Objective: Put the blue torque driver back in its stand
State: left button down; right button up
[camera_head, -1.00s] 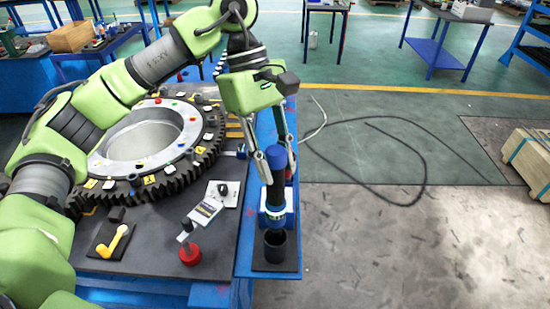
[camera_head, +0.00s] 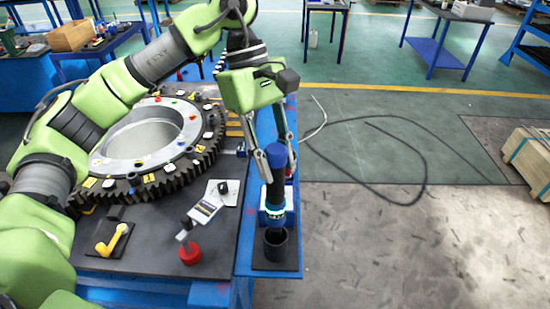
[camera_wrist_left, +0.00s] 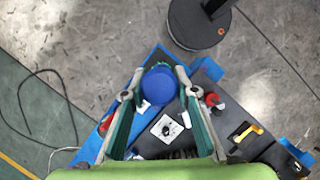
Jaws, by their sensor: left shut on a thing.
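The blue torque driver (camera_head: 275,195) has a blue cap, a dark body and a lit ring low down. My left gripper (camera_head: 277,168) is shut on it near the top and holds it about upright. The stand, a dark round cup (camera_head: 276,248) on a black plate, is directly below. The driver's lower end is at the cup's mouth; I cannot tell whether its tip is inside. In the left wrist view the blue cap (camera_wrist_left: 159,85) sits between the fingers and hides the cup. My right gripper is not in view.
A blue and white block (camera_head: 265,214) stands just behind the driver. The bench to the left holds a large toothed ring (camera_head: 196,158), a red-based knob (camera_head: 190,253), a grey device (camera_head: 205,210) and a yellow handle (camera_head: 113,240). Open floor lies right of the blue bench edge.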

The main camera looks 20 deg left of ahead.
aim_at(274, 194)
pick_arm(q)
jog(key=shift+r+n+b, duration=0.1)
jog(key=shift+n+b, duration=0.25)
jog(key=shift+n, duration=0.05)
dwell(0.4)
dwell(0.7)
jog(key=shift+f+b, duration=0.2)
jog(key=shift+b, duration=0.2)
jog(key=shift+f+b, duration=3.95)
jog(key=shift+f, duration=0.6)
jog(key=c, duration=1.5)
grip_release()
jog(key=shift+r, duration=0.15)
jog(key=shift+s, duration=0.15)
